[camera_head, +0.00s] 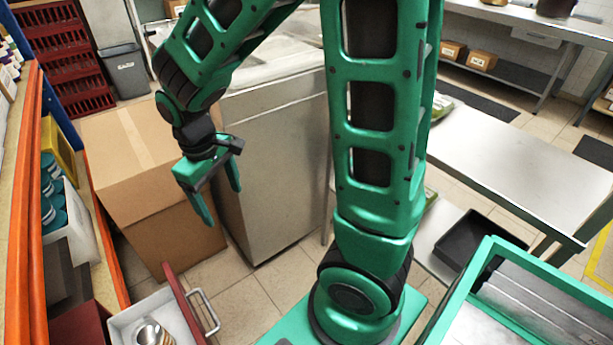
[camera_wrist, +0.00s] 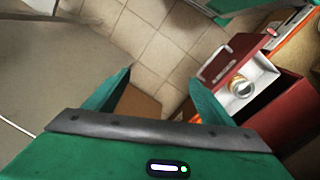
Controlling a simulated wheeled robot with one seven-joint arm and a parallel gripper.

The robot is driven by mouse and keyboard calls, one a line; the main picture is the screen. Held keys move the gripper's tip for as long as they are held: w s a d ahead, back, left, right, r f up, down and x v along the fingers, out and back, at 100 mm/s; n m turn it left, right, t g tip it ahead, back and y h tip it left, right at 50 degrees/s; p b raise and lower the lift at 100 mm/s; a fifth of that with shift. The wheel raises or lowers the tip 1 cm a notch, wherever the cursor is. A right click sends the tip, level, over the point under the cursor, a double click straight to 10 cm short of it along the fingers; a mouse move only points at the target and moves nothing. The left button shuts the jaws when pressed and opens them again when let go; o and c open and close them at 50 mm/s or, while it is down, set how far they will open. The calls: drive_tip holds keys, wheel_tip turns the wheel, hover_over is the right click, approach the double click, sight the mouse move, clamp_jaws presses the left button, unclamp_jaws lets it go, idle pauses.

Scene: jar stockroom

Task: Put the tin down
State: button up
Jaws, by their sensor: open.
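A tin (camera_head: 153,334) with a shiny metal lid stands in the open white drawer (camera_head: 124,327) at the bottom left of the head view. The tin also shows in the wrist view (camera_wrist: 240,87), inside the drawer with its red front (camera_wrist: 228,58). My gripper (camera_head: 222,206) is open and empty, raised above the floor in front of a cardboard box. In the wrist view its two fingers (camera_wrist: 160,92) are spread with nothing between them. The tin is well beyond the fingers, apart from them. The tin's lower side is partly hidden in the head view.
A large cardboard box (camera_head: 158,170) and a steel cabinet (camera_head: 271,165) stand behind my gripper. Shelving with orange edges (camera_head: 75,190) runs along the left, with a white bin (camera_head: 82,235) of teal-lidded jars. Tiled floor (camera_head: 250,302) is free between drawer and cabinet.

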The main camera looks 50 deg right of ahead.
drive_tip(key=s+d+r+m, duration=0.4)
drive_tip(key=s+d+m, duration=0.1)
drive_tip(key=s+d, duration=0.3)
drive_tip(key=s+d+r+m+y, duration=0.1)
drive_tip(key=s+d+r+m, duration=0.2)
drive_tip(key=s+d+m, duration=0.2)
drive_tip(key=s+d, duration=0.3)
drive_tip(key=s, duration=0.3)
drive_tip(key=shift+s+r, duration=0.15)
drive_tip(key=shift+r, duration=0.2)
drive_tip(key=shift+d, duration=0.1)
